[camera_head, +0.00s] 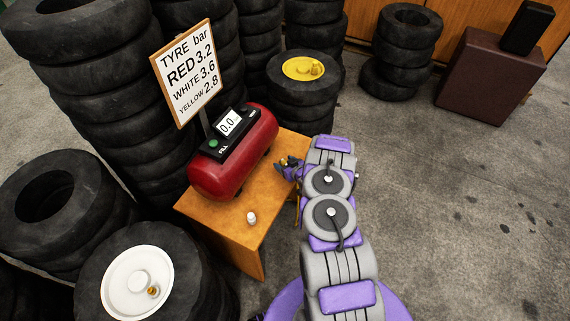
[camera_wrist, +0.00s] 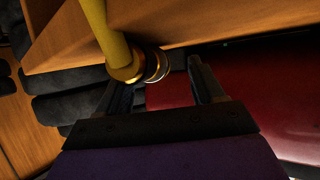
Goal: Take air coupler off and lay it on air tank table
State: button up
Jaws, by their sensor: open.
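The red air tank (camera_head: 238,158) lies on the wooden air tank table (camera_head: 240,222), and its black panel (camera_head: 228,130) reads 0.0. My gripper (camera_head: 285,168) is at the table's right edge, beside the tank. In the wrist view my gripper (camera_wrist: 165,82) is open, with the brass air coupler (camera_wrist: 148,68) at the end of a yellow hose (camera_wrist: 110,30) near and partly between its two fingers. I cannot tell whether a finger touches the coupler. The tank (camera_wrist: 230,115) and the table (camera_wrist: 190,22) also show there.
A small white cap (camera_head: 251,218) stands on the table's front part. A sign (camera_head: 187,73) lists tyre pressures by colour. Tyre stacks stand left and behind, one with a yellow hub (camera_head: 298,68) and one with a white hub (camera_head: 122,278).

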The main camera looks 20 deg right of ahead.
jog(key=shift+d, duration=0.1)
jog(key=shift+s+d+r, duration=0.15)
jog(key=shift+s+r, duration=0.05)
jog(key=shift+s, duration=0.3)
jog(key=p+v, duration=0.5)
jog(key=v, duration=1.1)
jog(key=shift+s, duration=0.15)
